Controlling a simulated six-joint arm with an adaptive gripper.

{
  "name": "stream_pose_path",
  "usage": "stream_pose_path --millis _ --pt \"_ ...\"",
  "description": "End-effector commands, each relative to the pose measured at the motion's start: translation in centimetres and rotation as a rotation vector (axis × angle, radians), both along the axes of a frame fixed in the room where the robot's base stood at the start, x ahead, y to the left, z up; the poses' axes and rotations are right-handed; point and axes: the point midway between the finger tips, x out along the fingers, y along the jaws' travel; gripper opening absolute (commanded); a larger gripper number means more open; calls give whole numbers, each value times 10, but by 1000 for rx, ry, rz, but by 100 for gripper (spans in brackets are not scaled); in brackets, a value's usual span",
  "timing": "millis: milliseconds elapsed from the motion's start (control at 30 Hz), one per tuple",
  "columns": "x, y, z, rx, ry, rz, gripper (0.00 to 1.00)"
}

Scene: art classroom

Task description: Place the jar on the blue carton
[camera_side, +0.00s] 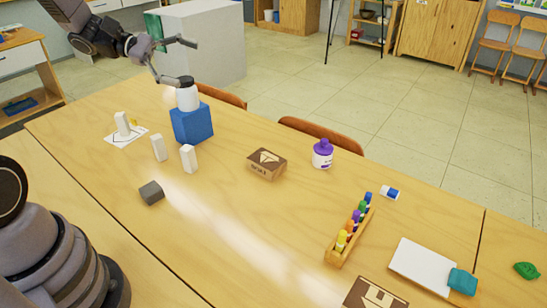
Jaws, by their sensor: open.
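The jar (188,97) is white with a black lid and stands upright on top of the blue carton (192,126). The carton sits on the wooden table at the back left. My gripper (176,62) is open, with its fingers spread above and beside the jar's lid. One finger reaches down close to the left of the lid, and the other points right, above it. I cannot tell whether the lower finger touches the lid.
White blocks (188,158) and a grey block (151,192) lie in front of the carton. A brown box (266,165), a purple-lidded bottle (322,153) and a wooden rack of small bottles (334,256) stand to the right. The table's middle front is clear.

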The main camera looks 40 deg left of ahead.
Motion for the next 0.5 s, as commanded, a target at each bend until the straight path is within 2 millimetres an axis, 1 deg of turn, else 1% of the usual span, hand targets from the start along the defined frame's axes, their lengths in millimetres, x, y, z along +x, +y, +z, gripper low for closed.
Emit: stream_pose_path --millis 33,67,100,167,200,267,300,333,400,500 --pt "-27 -25 13 126 -40 -132 87" --pt "-44 -36 16 206 -60 -209 87" --pt "-67 -47 19 315 -91 -307 87" --pt "-99 -56 21 487 -146 -444 87" --pt "-119 -58 22 603 -189 -526 87" --pt "-147 -56 22 784 -260 -640 87" --pt "-162 -51 23 904 -312 -705 87" --pt "-172 -46 24 992 -351 -750 87" --pt "-190 -34 28 1185 -442 -832 87" --pt "-205 -16 35 1413 -557 -904 87"
